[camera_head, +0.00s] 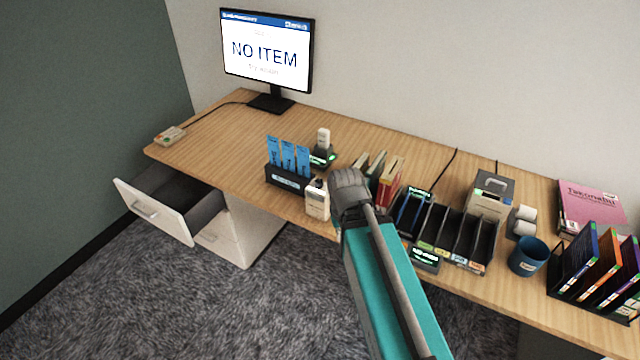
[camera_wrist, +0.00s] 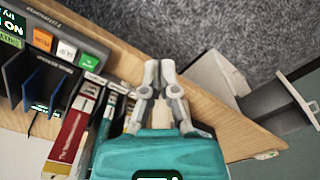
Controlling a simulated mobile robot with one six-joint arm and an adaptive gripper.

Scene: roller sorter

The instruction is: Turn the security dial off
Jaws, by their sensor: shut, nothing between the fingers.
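I cannot pick out a security dial with certainty. A small pale box (camera_head: 170,135) with a cable lies at the desk's far left corner, and its face is too small to read. A grey box with a top handle (camera_head: 492,195) stands at the back right of the desk; no dial can be made out on it. My gripper (camera_wrist: 160,68) shows in the wrist view with its fingers together and nothing between them. It is above the desk's front edge. In the head view my arm's grey joint hides the fingers.
A monitor (camera_head: 266,52) reads "NO ITEM". An open drawer (camera_head: 155,208) juts out at the left front. A holder with blue packets (camera_head: 288,178), a black divided rack (camera_head: 448,228) and a blue mug (camera_head: 528,258) crowd the desk. The desk's left part (camera_head: 215,140) is mostly clear.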

